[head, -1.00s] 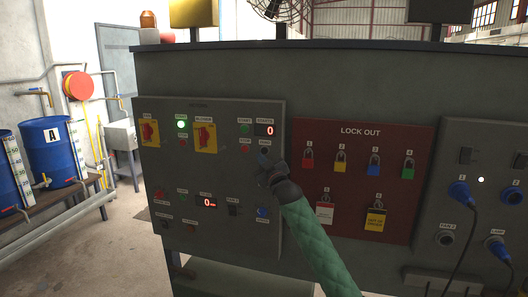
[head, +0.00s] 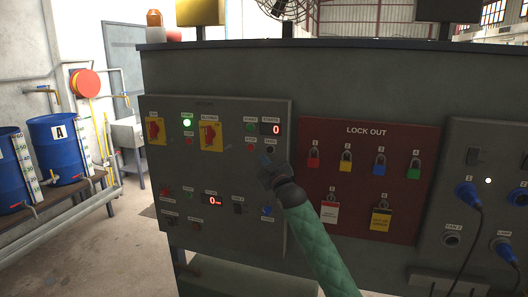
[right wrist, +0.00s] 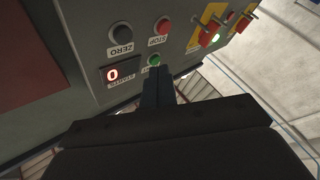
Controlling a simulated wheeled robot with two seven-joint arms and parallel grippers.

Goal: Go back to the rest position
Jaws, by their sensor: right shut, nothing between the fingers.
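My right gripper (head: 268,163) is in front of the control panel (head: 225,120), just below the counter display that reads 0 (head: 270,129). Its arm has a green padded sleeve and comes in from the lower right. In the right wrist view the fingers (right wrist: 158,85) are shut together with nothing between them. Their tips lie in line with the green button (right wrist: 154,60), and I cannot tell the exact gap to the panel. The left gripper is not in view.
The red lock out board (head: 370,190) with several padlocks hangs right of the panel. Blue plugs with cables (head: 467,190) are at the far right. Blue drums (head: 55,145) stand on a rack at the left. The floor (head: 120,245) at lower left is clear.

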